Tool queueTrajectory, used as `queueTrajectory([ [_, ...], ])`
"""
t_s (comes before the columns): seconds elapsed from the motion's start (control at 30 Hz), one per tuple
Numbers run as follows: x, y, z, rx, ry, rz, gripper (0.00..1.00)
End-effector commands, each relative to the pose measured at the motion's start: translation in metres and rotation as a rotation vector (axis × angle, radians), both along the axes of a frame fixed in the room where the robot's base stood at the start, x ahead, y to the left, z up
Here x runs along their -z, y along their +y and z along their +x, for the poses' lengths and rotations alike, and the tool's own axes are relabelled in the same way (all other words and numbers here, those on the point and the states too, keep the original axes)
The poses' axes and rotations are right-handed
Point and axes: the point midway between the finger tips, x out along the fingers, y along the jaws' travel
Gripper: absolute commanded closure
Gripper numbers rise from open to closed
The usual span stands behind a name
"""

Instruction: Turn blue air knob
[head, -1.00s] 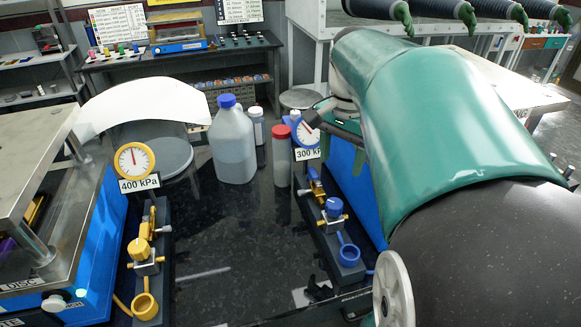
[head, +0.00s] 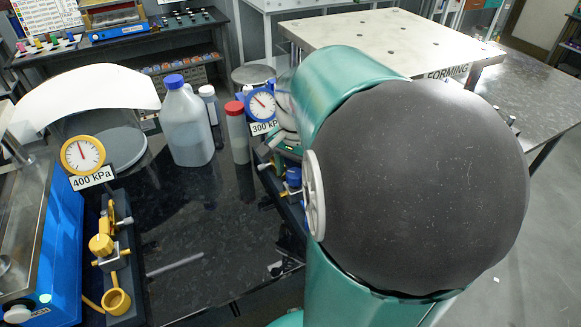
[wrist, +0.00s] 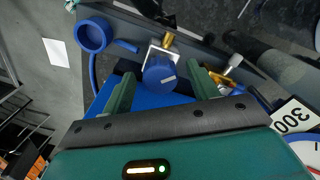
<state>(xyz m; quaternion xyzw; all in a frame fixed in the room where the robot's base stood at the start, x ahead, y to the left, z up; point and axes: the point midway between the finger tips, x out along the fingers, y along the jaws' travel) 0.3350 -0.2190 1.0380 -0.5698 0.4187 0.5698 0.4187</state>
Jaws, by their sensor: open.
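A blue ring-shaped fitting (wrist: 93,35) lies left of the knob in the wrist view. The yellow gauge (head: 83,155) and yellow knob (head: 101,245) stand on the left. A jug (head: 188,125) and red-capped bottle (head: 237,135) stand at the back.

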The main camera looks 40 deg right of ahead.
Motion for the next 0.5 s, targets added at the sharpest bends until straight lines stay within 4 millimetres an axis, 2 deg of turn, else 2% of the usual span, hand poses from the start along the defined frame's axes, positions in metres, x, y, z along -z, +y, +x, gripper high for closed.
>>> queueTrajectory([
  [0.07, -0.0002, 0.0, -0.0001, 0.0, 0.0, 0.0, 0.41],
  [0.3, -0.0004, 0.0, -0.0001, 0.0, 0.0, 0.0, 0.85],
  [0.5, -0.0006, 0.0001, 0.0, 0.04, 0.0, 0.0, 0.85],
])
